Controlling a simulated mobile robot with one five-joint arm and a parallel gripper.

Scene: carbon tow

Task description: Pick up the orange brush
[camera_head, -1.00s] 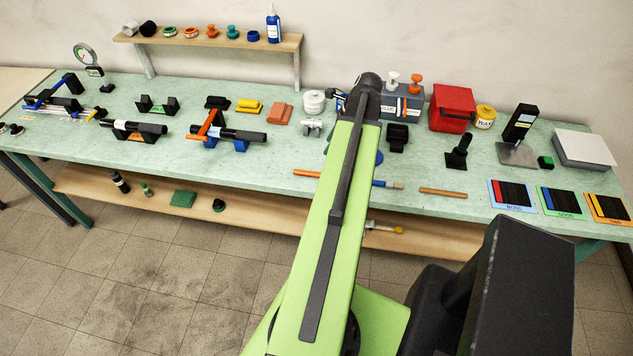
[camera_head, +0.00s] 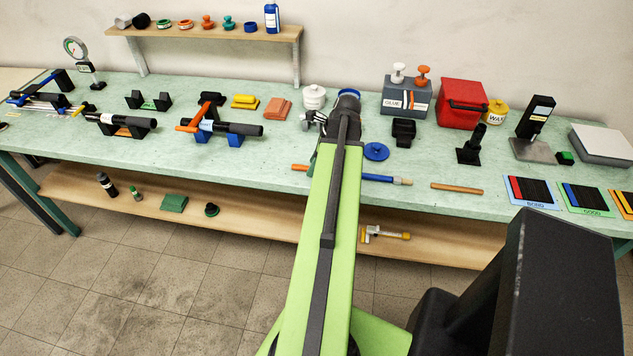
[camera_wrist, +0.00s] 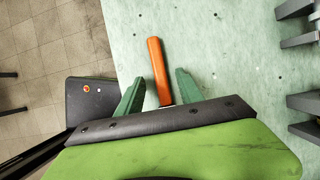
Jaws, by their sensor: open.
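The orange brush (camera_head: 300,168) lies near the front edge of the bench in the head view, left of my arm, which hides part of it. In the wrist view its orange handle (camera_wrist: 158,68) lies between the two green fingers of my gripper (camera_wrist: 160,82), with a gap on each side. A bit of pale ferrule shows below the handle, and the rest is hidden behind the gripper body. My gripper is open and holds nothing. In the head view my gripper is mostly hidden behind my arm. How high the fingers are above the bench is unclear.
A blue-handled brush (camera_head: 378,178) lies just right of my arm, with a wooden stick (camera_head: 457,188) further right. A blue disc (camera_head: 376,151) and a white jar (camera_head: 314,97) are behind. The bench edge and tiled floor (camera_wrist: 50,50) are left in the wrist view.

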